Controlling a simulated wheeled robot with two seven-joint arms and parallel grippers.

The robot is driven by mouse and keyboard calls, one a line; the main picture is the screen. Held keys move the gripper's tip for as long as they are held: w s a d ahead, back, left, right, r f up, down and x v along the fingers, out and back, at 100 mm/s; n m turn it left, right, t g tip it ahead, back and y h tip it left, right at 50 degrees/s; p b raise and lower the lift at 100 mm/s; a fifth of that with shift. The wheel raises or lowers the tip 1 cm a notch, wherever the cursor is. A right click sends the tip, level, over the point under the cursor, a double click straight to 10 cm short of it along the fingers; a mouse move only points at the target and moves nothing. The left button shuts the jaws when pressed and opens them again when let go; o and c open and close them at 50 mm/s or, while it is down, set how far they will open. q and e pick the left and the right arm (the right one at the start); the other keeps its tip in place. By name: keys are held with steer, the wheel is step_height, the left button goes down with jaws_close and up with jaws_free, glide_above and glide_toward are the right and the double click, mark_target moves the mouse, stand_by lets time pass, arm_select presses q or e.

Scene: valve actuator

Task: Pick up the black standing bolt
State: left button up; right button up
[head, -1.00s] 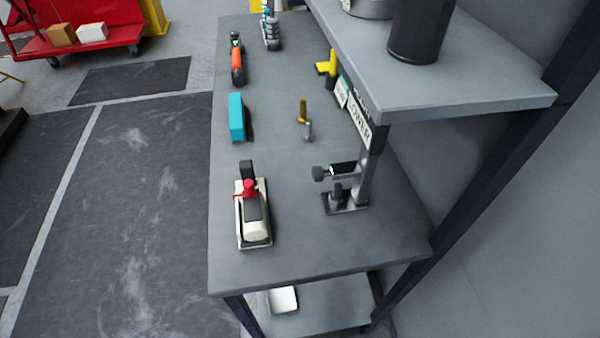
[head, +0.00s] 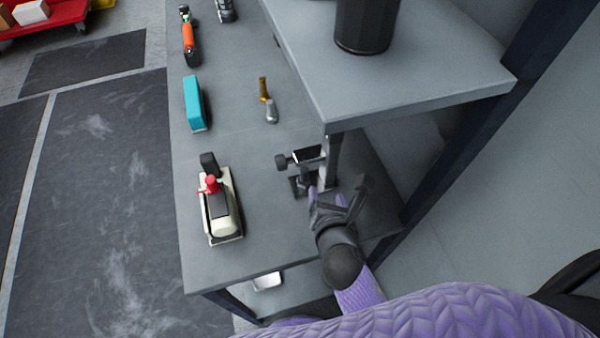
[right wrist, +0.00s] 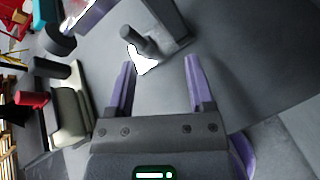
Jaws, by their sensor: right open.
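The black standing bolt (head: 298,186) is upright at the foot of the metal stand (head: 330,160), on its base plate. In the right wrist view the bolt (right wrist: 140,42) stands just beyond the fingertips, slightly left of the middle between them. My right gripper (head: 337,190) is open and empty, to the right of the bolt in the head view. Its two purple fingers also show in the right wrist view (right wrist: 160,65), apart from the bolt. My left gripper is not in view.
A cream and black device with a red knob (head: 219,208) lies left of the stand. A teal box (head: 194,103), a gold bolt (head: 263,88) and a silver bolt (head: 271,111) are farther back. The raised shelf (head: 420,100) overhangs the table close to the stand.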

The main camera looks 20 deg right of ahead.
mark_target(305, 175)
steer(key=a+n, duration=0.1)
steer(key=n, duration=0.1)
steer(key=w+a+n+t+y, duration=0.1)
steer(key=n, duration=0.1)
steer(key=shift+w+a+n, duration=0.1)
steer(key=shift+n, duration=0.6)
steer(key=b+x, duration=0.1)
steer(key=x, duration=0.2)
steer(key=b+x, duration=0.1)
steer(key=x, duration=0.2)
steer(key=a+b+x, duration=0.1)
steer(key=x, duration=0.3)
steer(key=shift+d, duration=0.1)
steer(key=c, duration=0.9)
jaws_close()
